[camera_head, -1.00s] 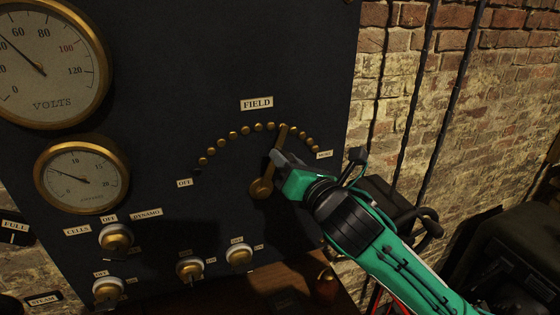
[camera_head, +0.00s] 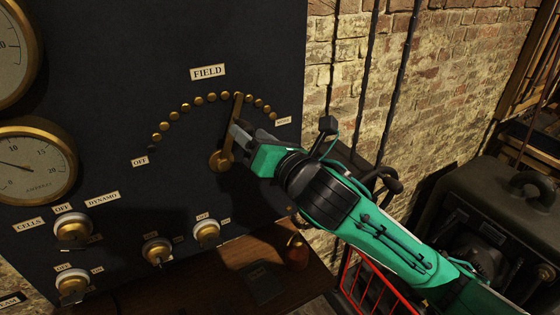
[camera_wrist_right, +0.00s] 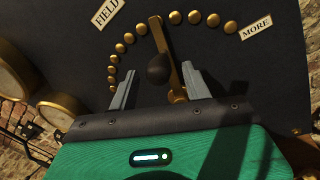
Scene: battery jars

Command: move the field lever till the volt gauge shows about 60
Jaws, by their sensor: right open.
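The brass field lever (camera_head: 227,140) stands on the dark panel, its arm pointing up and slightly right among the arc of brass studs, between OFF and MORE. In the right wrist view the lever (camera_wrist_right: 168,47) carries a dark round knob (camera_wrist_right: 159,68). My right gripper (camera_wrist_right: 162,88) is open, one finger on each side of the knob with gaps showing. It also shows at the lever in the head view (camera_head: 239,140). The volt gauge (camera_head: 32,55) is mostly cut off at the left edge; its needle and reading are out of view. My left gripper is not in view.
A smaller gauge (camera_head: 35,165) sits below the volt gauge. Several brass switches (camera_head: 72,230) line the lower panel. A wooden shelf (camera_head: 215,285) lies below, with a red frame (camera_head: 365,290) beside it. A dark machine (camera_head: 500,220) stands at right.

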